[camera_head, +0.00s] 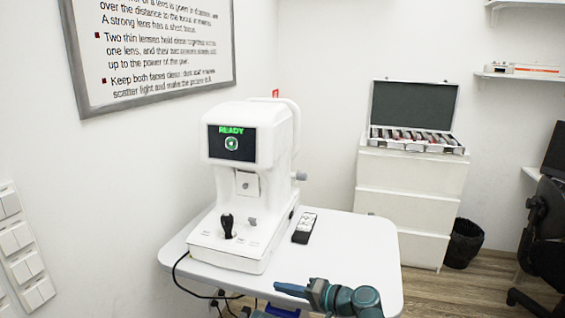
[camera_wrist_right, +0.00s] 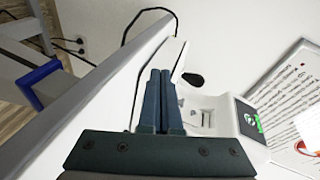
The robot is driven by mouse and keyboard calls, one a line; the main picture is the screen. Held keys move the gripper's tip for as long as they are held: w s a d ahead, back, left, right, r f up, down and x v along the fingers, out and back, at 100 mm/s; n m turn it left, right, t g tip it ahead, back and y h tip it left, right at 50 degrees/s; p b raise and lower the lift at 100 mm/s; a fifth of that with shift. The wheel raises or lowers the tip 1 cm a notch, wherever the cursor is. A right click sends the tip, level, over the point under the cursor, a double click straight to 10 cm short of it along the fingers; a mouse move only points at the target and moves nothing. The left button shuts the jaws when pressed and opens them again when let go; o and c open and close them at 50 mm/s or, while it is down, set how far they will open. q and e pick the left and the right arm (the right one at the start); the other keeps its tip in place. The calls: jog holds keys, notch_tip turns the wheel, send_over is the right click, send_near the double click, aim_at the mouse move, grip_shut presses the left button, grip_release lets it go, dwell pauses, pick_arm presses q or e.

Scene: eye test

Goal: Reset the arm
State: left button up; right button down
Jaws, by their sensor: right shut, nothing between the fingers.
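My right gripper (camera_head: 291,289) is at the front edge of the white table in the head view, with its fingers pointing left. It is shut and empty, and its two closed fingers (camera_wrist_right: 161,100) fill the middle of the right wrist view. The white eye-test machine (camera_head: 245,185) stands on the table beyond it, with a screen (camera_head: 232,144) reading READY in green and a black joystick (camera_head: 227,226) on its base. The gripper is apart from the machine. The machine also shows behind the fingers in the wrist view (camera_wrist_right: 206,112). My left gripper is not in view.
A white table (camera_head: 360,260) has free room right of the machine. A remote (camera_head: 304,228) lies beside the machine. A black cable (camera_head: 178,272) hangs over the left edge. A white drawer cabinet (camera_head: 409,200) bearing an open lens case (camera_head: 413,112), a black bin (camera_head: 464,243) and a chair (camera_head: 545,230) stand behind.

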jog(key=s+d+f+n+g+h, duration=0.2)
jog(key=s+d+f+h, duration=0.1)
jog(key=f, duration=0.3)
jog(key=s+d+f+n+g+h, duration=0.1)
jog(key=s+d+f+g+h, duration=0.2)
jog(key=f, duration=0.3)
jog(key=s+d+f+g+h, duration=0.1)
jog(key=s+d+f+h, duration=0.15)
jog(key=d, duration=0.25)
jog(key=s+d+f+g+h, duration=0.1)
jog(key=s+d+f+h, duration=0.1)
jog(key=s+d+h, duration=0.3)
jog(key=s+a+r+n+p, duration=0.1)
jog(key=a+r+p, duration=0.2)
jog(key=r+p, duration=0.3)
jog(key=s+a+r+n+p, duration=0.1)
jog(key=a+r+n+p, duration=0.1)
jog(key=a+r+p, duration=0.2)
jog(key=s+a+r+n+g+p, duration=0.1)
jog(key=a+r+p, duration=0.2)
jog(key=r+p, duration=0.7)
jog(key=shift+s+a+r, duration=0.2)
jog(key=shift+s+r, duration=0.05)
jog(key=shift+s, duration=0.15)
